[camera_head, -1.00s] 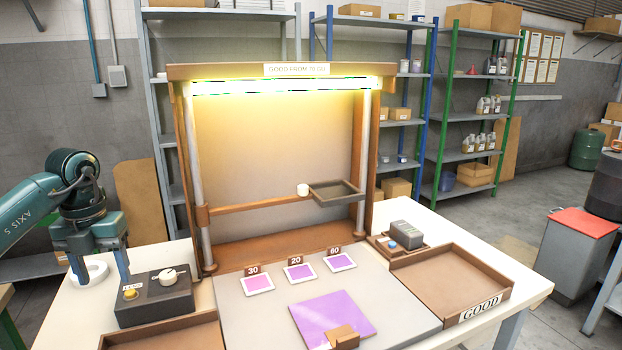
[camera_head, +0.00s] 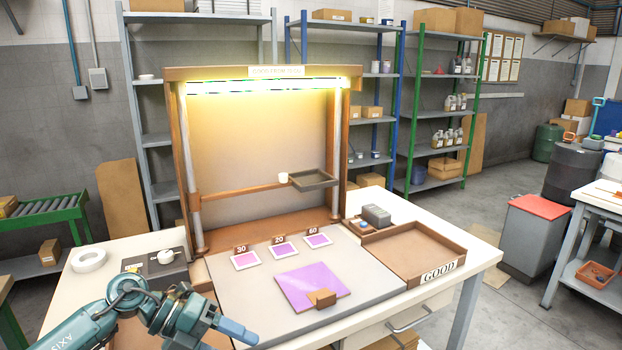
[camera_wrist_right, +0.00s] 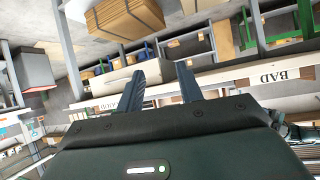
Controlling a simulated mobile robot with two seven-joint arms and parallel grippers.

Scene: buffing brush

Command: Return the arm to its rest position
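My left arm comes in at the bottom left of the head view. Its gripper (camera_head: 222,339) hangs low in front of the bench's near side, partly cut by the lower picture edge. One blue finger shows clearly; the other shows only in part. The fingers look apart, with nothing seen between them. My right gripper (camera_wrist_right: 160,88) shows only in the right wrist view. Its two dark fingers are spread with nothing between them. The right arm is not in the head view.
The bench holds a control box (camera_head: 160,268), a white ring (camera_head: 89,260), a purple plate (camera_head: 312,287) with a brown block (camera_head: 321,298), and a GOOD tray (camera_head: 414,254). A lit wooden frame (camera_head: 262,73) stands behind. A red-topped bin (camera_head: 536,232) stands right of the bench.

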